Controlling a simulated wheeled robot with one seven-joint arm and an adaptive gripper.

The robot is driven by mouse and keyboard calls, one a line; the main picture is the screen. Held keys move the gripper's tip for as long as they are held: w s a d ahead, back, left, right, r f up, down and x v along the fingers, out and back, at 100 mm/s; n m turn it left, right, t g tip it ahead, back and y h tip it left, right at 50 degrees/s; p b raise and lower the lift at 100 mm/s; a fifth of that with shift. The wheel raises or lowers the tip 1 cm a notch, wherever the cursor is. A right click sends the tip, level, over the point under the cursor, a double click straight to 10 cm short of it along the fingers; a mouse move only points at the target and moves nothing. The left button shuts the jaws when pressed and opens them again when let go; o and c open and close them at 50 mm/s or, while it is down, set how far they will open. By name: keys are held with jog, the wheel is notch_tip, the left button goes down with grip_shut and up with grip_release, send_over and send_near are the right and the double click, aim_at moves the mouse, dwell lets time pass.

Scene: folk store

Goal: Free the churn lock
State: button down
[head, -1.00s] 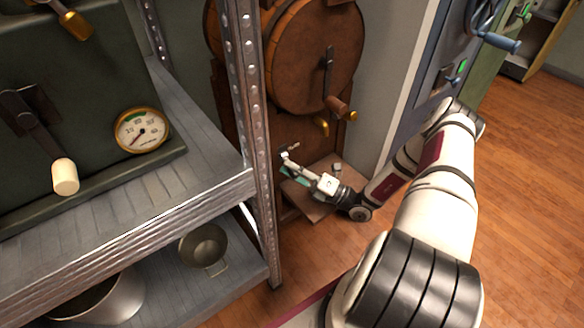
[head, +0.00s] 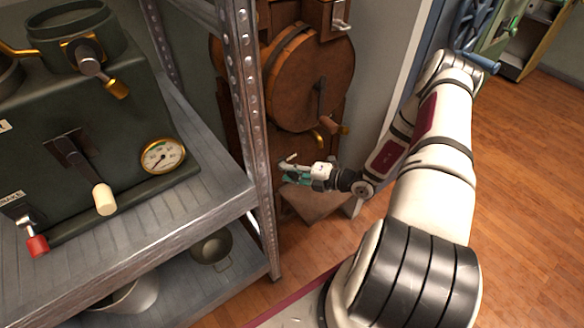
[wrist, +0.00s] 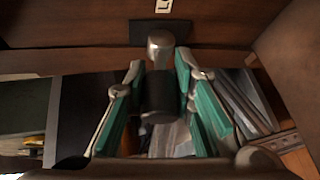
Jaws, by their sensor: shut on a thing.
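The wooden churn (head: 305,85) stands behind the metal shelf post, with a crank and a brass spout on its front. My gripper (head: 288,172) is low in front of the churn's stand, just right of the post. In the wrist view, my gripper (wrist: 160,105) has its teal-padded fingers on both sides of a black handle (wrist: 160,92) with a metal neck. The handle juts out from a dark plate (wrist: 140,33) on the wood. I take it to be the churn lock. My gripper is shut on it. The fingers largely hide it in the head view.
A metal shelf (head: 215,205) stands close on the left, its perforated post (head: 251,120) near my gripper. A green machine with a gauge (head: 163,155) is on it, with a pan (head: 211,246) below. The wooden floor (head: 530,200) at right is clear.

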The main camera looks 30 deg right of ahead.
jog(key=shift+w+r+m+g+h+p, duration=0.2)
jog(key=shift+r+m+g+h+p, duration=0.35)
jog(key=shift+g+p, duration=0.7)
jog(key=shift+w, duration=0.1)
jog(key=c, duration=1.3)
grip_release()
jog(key=shift+g, duration=0.25)
jog(key=v, duration=1.2)
jog(key=shift+d, duration=0.15)
